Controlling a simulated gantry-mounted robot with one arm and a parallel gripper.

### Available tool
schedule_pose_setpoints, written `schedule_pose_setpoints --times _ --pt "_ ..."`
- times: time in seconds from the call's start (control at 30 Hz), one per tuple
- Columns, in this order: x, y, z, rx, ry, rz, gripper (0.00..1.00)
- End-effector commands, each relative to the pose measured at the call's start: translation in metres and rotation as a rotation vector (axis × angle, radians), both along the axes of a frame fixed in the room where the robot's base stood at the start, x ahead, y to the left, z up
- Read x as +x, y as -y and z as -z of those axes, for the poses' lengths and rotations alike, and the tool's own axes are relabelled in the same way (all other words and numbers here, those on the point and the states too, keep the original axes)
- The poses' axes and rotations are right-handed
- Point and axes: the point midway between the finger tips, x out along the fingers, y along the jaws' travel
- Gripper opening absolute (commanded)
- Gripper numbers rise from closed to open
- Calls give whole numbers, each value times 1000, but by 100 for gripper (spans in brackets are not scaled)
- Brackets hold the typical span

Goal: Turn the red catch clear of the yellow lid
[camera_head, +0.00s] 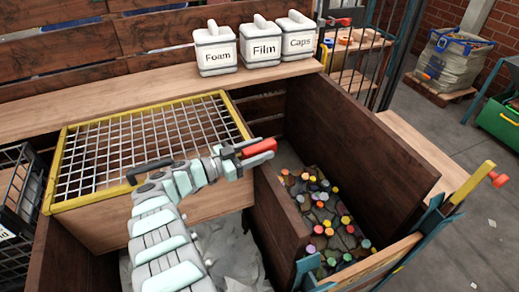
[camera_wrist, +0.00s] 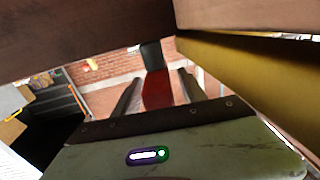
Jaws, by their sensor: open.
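The yellow lid (camera_head: 86,203) is a yellow frame with wire mesh, lying shut on a wooden bin at the left in the head view. Its yellow edge (camera_wrist: 255,85) shows at the right in the wrist view. The red catch (camera_head: 259,147) is near the lid's right front corner. In the wrist view the catch (camera_wrist: 157,90) has a red body and a black end. My gripper (camera_head: 264,150) is open, its dark fingers either side of the catch, with visible gaps in the wrist view. Whether the catch overlaps the lid is hidden by my gripper.
A black handle (camera_head: 150,167) stands on the lid's front edge beside my arm. White tubs marked Foam (camera_head: 214,55), Film (camera_head: 261,49) and Caps (camera_head: 298,42) stand on the back ledge. A wooden-walled bin (camera_head: 385,128) with coloured caps lies to the right.

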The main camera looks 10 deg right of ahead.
Motion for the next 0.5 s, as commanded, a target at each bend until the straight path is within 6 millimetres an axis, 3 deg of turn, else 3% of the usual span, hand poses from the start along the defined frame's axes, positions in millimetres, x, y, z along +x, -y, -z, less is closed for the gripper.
schedule_pose_setpoints --times 0.17,0.5 --pt "-6 -22 -2 0 0 -2 49" --pt "-25 -85 1 2 2 -4 49"
